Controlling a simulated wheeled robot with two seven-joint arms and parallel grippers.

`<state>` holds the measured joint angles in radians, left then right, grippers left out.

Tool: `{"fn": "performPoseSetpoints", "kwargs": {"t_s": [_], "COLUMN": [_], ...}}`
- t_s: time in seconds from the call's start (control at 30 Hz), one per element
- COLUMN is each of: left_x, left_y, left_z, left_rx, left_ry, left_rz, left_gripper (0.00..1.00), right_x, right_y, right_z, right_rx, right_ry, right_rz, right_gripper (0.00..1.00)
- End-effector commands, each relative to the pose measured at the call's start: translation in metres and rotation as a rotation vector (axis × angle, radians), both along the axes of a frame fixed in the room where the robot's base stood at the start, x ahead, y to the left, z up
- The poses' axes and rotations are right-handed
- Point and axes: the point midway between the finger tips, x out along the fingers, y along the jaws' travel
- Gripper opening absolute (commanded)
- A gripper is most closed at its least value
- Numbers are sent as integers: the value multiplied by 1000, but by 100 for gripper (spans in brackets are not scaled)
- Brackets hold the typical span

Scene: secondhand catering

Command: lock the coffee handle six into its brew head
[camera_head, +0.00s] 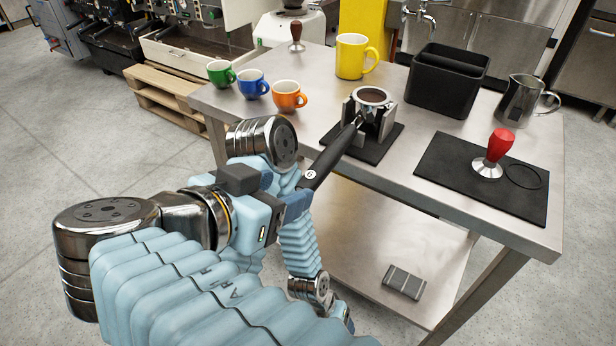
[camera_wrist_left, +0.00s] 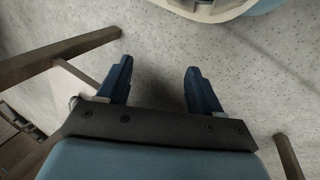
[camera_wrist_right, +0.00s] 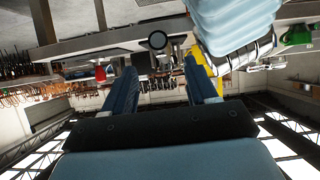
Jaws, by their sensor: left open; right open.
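The coffee handle six (camera_head: 335,150) has a black grip marked 6 and a metal basket full of ground coffee. Its basket rests in a metal stand (camera_head: 387,122) on a small black mat, and the grip sticks out past the table's edge toward me. My right gripper (camera_head: 298,197) is at the grip's near end. In the right wrist view the gripper (camera_wrist_right: 161,66) is open, with the grip's round dark end (camera_wrist_right: 157,40) ahead between its fingers. My left gripper (camera_wrist_left: 158,68) is open and empty above the floor. I cannot make out handle six's brew head.
The steel table (camera_head: 330,88) also bears a yellow mug (camera_head: 351,58), three small cups, a black bin (camera_head: 447,80), a steel jug (camera_head: 522,98) and a red-handled tamper (camera_head: 494,152) on a mat.

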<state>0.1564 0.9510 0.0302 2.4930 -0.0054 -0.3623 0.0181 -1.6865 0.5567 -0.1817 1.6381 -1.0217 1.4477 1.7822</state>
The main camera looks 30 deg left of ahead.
Motion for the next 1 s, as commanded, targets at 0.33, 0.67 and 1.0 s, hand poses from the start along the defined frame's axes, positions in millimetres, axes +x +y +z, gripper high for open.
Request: {"fn": "performPoseSetpoints", "kwargs": {"t_s": [0.33, 0.67, 1.0], "left_x": [-2, -2, 1], "left_y": [3, 3, 11], "left_z": [-3, -5, -31], "left_rx": [8, 9, 20], "left_ry": [-3, -3, -8], "left_rz": [-12, -10, 4], "left_gripper": [65, 65, 65], "right_x": [16, 47, 78], "right_y": [1, -2, -4], "right_z": [-4, -20, -39], "right_rx": [22, 18, 22], "right_ry": [-16, -15, -15], "right_rz": [-2, -2, -2], "right_gripper": [57, 57, 57]}}
